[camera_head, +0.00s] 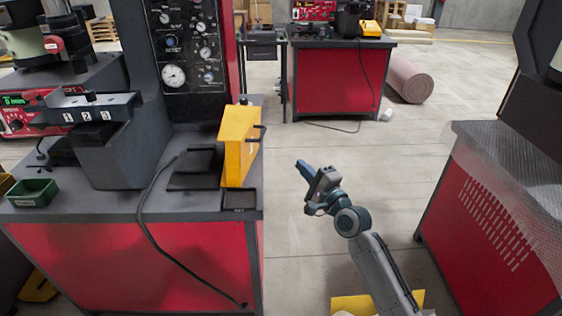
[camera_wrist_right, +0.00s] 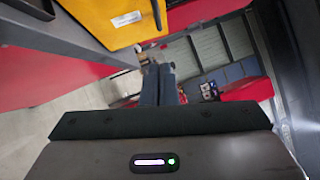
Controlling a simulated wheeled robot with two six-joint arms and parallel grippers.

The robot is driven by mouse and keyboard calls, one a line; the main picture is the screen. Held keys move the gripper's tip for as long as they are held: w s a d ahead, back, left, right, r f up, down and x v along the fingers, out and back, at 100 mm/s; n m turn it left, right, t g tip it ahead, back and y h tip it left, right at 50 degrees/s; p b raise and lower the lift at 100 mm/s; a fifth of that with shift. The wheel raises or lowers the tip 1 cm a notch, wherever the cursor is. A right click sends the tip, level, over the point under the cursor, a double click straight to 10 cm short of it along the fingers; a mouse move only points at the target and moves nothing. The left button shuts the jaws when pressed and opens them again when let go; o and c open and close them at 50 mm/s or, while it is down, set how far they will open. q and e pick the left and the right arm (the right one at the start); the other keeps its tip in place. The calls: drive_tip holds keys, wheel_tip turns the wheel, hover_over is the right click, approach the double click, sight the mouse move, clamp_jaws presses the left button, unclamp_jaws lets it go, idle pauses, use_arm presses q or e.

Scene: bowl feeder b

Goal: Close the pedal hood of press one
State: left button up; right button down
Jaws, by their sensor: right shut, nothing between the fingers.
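The yellow pedal hood (camera_head: 238,150) stands raised at the right end of the left red-and-grey bench, beside a flat black plate (camera_head: 192,168). A dark handle (camera_head: 262,138) sticks out from its right side. My right gripper (camera_head: 303,168) is to the right of the hood, past the bench edge, apart from it. Its fingers are shut and empty. In the right wrist view the hood (camera_wrist_right: 112,18) and its handle (camera_wrist_right: 156,12) show at the top, above the closed fingers (camera_wrist_right: 158,84). My left gripper is not in view.
The bench (camera_head: 130,211) carries a gauge panel (camera_head: 185,45), a green tray (camera_head: 33,193) and a black cable (camera_head: 150,205) hanging down its front. Another red bench (camera_head: 490,230) stands at the right. Open floor lies between them; a rolled mat (camera_head: 410,80) lies farther back.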

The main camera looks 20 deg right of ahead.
sight(245, 145)
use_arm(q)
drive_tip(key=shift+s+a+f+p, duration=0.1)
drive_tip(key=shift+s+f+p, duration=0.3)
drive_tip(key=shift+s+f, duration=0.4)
use_arm(e)
drive_tip(key=a+x, duration=0.2)
drive_tip(key=x, duration=1)
drive_tip(key=shift+s+a+r, duration=0.2)
drive_tip(key=shift+s+a, duration=0.15)
drive_tip(key=shift+r, duration=0.1)
